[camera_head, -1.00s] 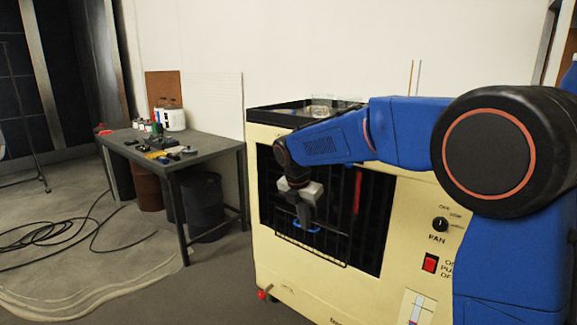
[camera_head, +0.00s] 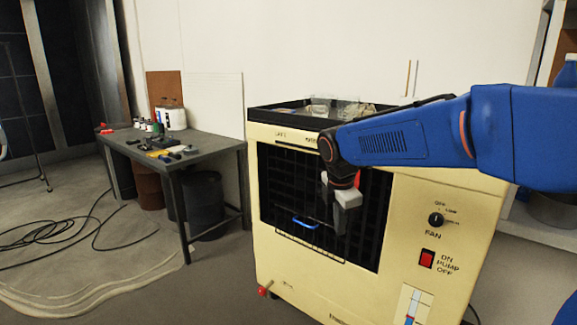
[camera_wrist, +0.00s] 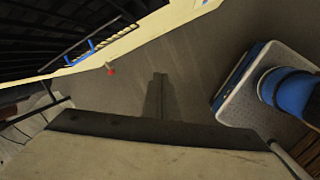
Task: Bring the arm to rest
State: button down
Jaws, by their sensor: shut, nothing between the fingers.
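My gripper (camera_head: 340,222) hangs pointing down in front of the dark grille of the cream cooler (camera_head: 410,290) in the head view. In the wrist view its fingers (camera_wrist: 159,84) are together with nothing between them, above bare floor. My blue arm (camera_head: 400,140) reaches in from the right, across the cooler's upper front. A blue handle (camera_head: 305,222) on the grille is left of the gripper and apart from it; it also shows in the wrist view (camera_wrist: 91,45).
The cooler has a fan knob (camera_head: 436,220), a red pump switch (camera_head: 426,258) and an open top with items in it. A workbench (camera_head: 215,145) with bottles and tools stands at left. Black cable (camera_head: 60,235) lies on the floor. The floor before the bench is otherwise clear.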

jog(key=s+d+f+m, duration=0.1)
jog(key=s+d+m, duration=0.4)
jog(key=s, duration=0.5)
jog(key=s+d+f+m+t, duration=0.1)
jog(key=s+d+f+m, duration=0.1)
jog(key=s+d+m, duration=0.3)
jog(key=s+d+f+m+t+y, duration=0.1)
jog(key=s+d+m, duration=0.3)
jog(key=s+m, duration=0.7)
jog(key=s+f, duration=0.1)
jog(key=s, duration=0.3)
jog(key=shift+s+d+f+m, duration=0.2)
jog(key=shift+d+m, duration=0.1)
jog(key=shift+d, duration=0.1)
